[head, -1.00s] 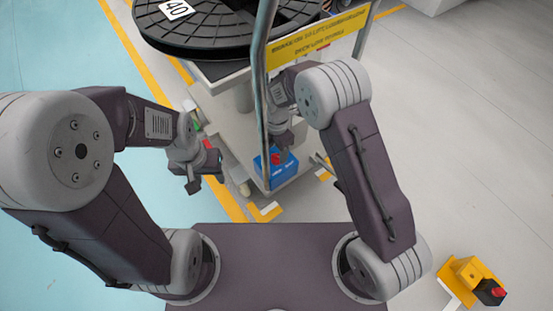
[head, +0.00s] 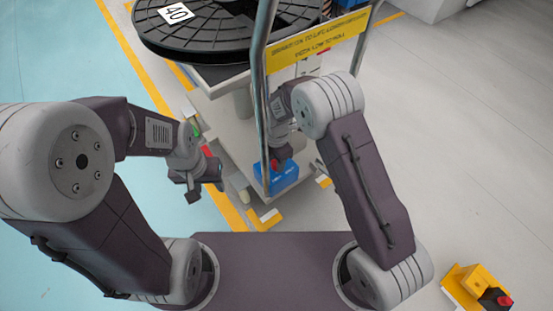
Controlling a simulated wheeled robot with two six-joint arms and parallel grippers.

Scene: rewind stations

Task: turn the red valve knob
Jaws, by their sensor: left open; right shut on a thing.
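The red valve knob (head: 273,166) sits on top of a blue box (head: 284,178) low on the cart, near its front post. My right gripper (head: 281,156) reaches down beside the post and is shut on the red knob; its fingers hide part of it. My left gripper (head: 205,188) is open and empty, hanging left of the cart, apart from the knob.
The cart carries a big black reel (head: 225,35) labelled 40. Its metal post (head: 262,110) and yellow sign (head: 318,42) stand close to my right arm. A yellow box with a red button (head: 478,288) is at lower right. Floor on the right is mostly clear.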

